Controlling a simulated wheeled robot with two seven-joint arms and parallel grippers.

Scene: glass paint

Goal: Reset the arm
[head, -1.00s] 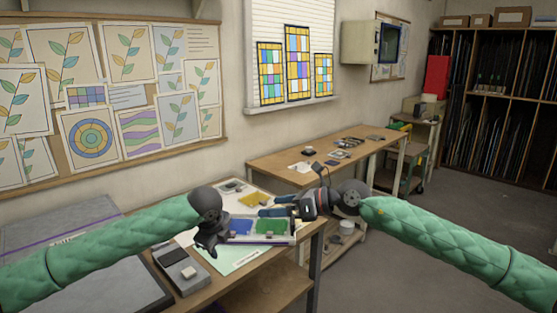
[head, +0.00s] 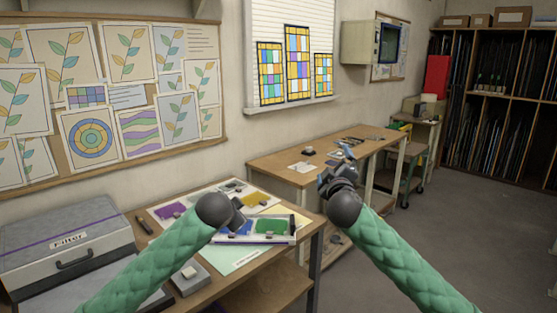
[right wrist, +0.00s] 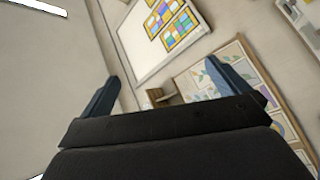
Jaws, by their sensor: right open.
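My right gripper (head: 338,158) is raised in front of the back table, right of the front workbench, pointing up and away. In the right wrist view its two blue fingers (right wrist: 170,85) stand wide apart with nothing between them. My left arm reaches over the front workbench (head: 262,270). The left gripper is mostly hidden behind its dark wrist, so its fingers cannot be made out. Below and behind it lies a white tray (head: 294,237) with a green patch (head: 271,227) and a blue patch (head: 240,228).
A grey case (head: 70,243) stands at the left of the workbench. A small grey block (head: 190,273) lies near the front. The back table (head: 270,162) holds small items. The floor (head: 470,200) at the right is clear.

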